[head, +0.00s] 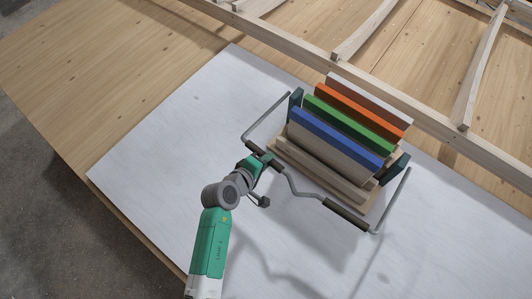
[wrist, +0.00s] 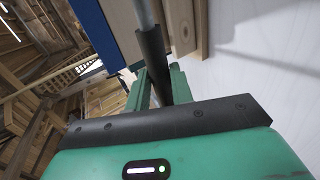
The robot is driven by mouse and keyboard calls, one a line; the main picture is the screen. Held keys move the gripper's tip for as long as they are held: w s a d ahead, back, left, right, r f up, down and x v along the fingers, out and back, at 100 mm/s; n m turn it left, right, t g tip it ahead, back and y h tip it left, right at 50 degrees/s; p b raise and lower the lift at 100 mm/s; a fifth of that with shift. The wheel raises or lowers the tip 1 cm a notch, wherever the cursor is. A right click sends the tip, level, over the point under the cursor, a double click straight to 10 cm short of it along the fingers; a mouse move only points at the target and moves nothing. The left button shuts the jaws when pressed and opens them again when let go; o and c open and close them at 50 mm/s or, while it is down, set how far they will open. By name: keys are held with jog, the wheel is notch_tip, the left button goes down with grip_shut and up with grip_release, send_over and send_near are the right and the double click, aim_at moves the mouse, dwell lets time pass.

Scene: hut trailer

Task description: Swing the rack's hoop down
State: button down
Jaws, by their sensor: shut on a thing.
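The rack (head: 372,188) holds several upright boards with blue, green, orange and pale top edges between two dark green end plates. Its hoop, a bent grey bar (head: 304,194) with dark sleeves, runs out from both ends and across the rack's front, low over the pale sheet. I cannot tell whether it touches the sheet. My gripper (head: 264,157) is shut on the hoop at its left dark sleeve. In the wrist view the green fingers (wrist: 160,86) sit on either side of the dark sleeve (wrist: 152,58); the fingertips are partly hidden.
A timber frame (head: 340,62) runs behind the rack. Concrete floor (head: 40,220) shows beyond the deck's left edge.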

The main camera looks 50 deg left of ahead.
jog(key=shift+f, duration=0.6)
jog(key=c, duration=1.2)
grip_release()
jog(key=shift+d, duration=0.1)
jog(key=shift+c, duration=0.2)
jog(key=shift+s, duration=0.1)
jog(key=v, duration=0.7)
jog(key=shift+s+r+p, duration=0.25)
jog(key=shift+s+p, duration=0.05)
jog(key=shift+p, duration=0.05)
jog(key=shift+d, duration=0.1)
